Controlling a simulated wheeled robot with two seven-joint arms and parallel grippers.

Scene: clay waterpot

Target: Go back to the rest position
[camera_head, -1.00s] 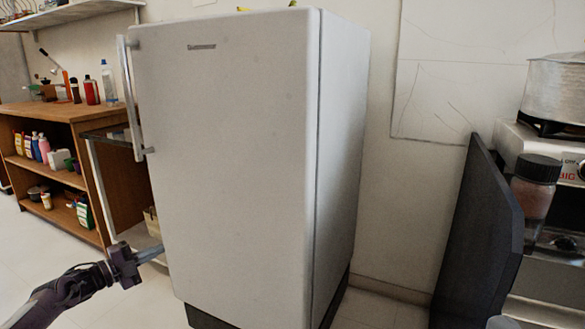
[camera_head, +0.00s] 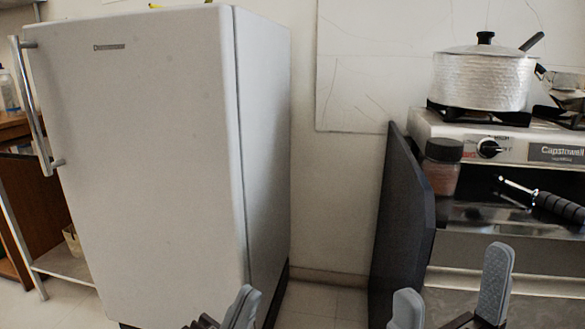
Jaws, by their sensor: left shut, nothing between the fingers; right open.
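My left gripper (camera_head: 240,306) is at the bottom edge of the head view, in front of the fridge's lower right corner. Its grey fingers are together with nothing held, and most of its arm is out of frame. My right gripper (camera_head: 452,280) is at the bottom right. Its two grey-padded fingers are spread well apart and empty, in front of the stove counter's lower part. Most of the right arm is hidden below the frame.
A tall white fridge (camera_head: 145,150) with a long handle fills the left. A dark upright panel (camera_head: 400,235) stands beside the counter. A stove (camera_head: 520,145) carries a lidded pot (camera_head: 483,80), and a brown jar (camera_head: 441,168) and black-handled tool (camera_head: 556,206) are near it.

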